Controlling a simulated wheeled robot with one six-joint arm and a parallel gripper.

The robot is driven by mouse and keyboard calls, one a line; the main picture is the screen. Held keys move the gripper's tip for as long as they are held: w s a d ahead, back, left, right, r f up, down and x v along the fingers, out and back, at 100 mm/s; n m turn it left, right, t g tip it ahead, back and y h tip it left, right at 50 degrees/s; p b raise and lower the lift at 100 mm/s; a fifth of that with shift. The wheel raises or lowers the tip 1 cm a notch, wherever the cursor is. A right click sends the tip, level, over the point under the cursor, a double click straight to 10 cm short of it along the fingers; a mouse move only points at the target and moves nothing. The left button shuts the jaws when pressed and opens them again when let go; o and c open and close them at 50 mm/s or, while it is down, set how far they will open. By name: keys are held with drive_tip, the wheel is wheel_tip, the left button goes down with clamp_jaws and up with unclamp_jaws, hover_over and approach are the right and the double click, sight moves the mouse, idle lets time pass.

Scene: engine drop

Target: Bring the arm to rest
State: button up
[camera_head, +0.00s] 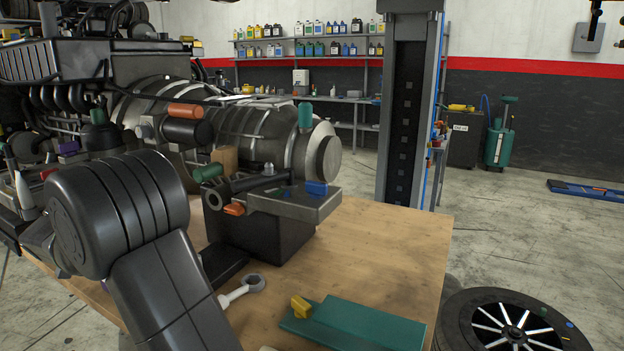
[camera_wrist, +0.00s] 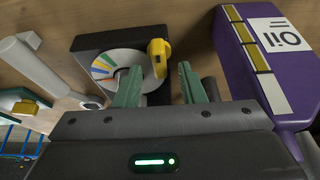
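My gripper (camera_wrist: 158,88) shows in the wrist view with its two green fingers apart and nothing visibly held between them. Just beyond the fingertips is a dark, flat-sided object (camera_wrist: 95,48) with a disc of coloured segments (camera_wrist: 118,66) and a yellow knob-like part (camera_wrist: 158,58). I cannot tell whether the fingers touch it. In the head view my dark arm fills the lower left, bent over the wooden table (camera_head: 395,245). The gripper itself does not show in that view.
A purple oil bottle (camera_wrist: 236,48) is close on the right in the wrist view; a grey rod with a ring end (camera_wrist: 45,72) is on the left. The large engine (camera_head: 255,125) stands behind my arm. A teal plate (camera_head: 350,325) lies at the front. A wheel (camera_head: 510,325) is beyond the right edge.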

drive_tip(key=shift+x, duration=1.05)
drive_tip(key=shift+r+n, duration=0.2)
drive_tip(key=shift+n, duration=0.2)
drive_tip(key=shift+s+d+r+n+t+y, duration=0.15)
drive_tip(key=shift+n+t+y, duration=0.2)
drive_tip(key=shift+n, duration=0.55)
drive_tip(key=n+y+p, duration=0.1)
drive_tip(key=n, duration=0.2)
drive_tip(key=shift+n+y+p, duration=0.75)
drive_tip(key=shift+n+p, duration=0.35)
drive_tip(key=shift+n, duration=0.5)
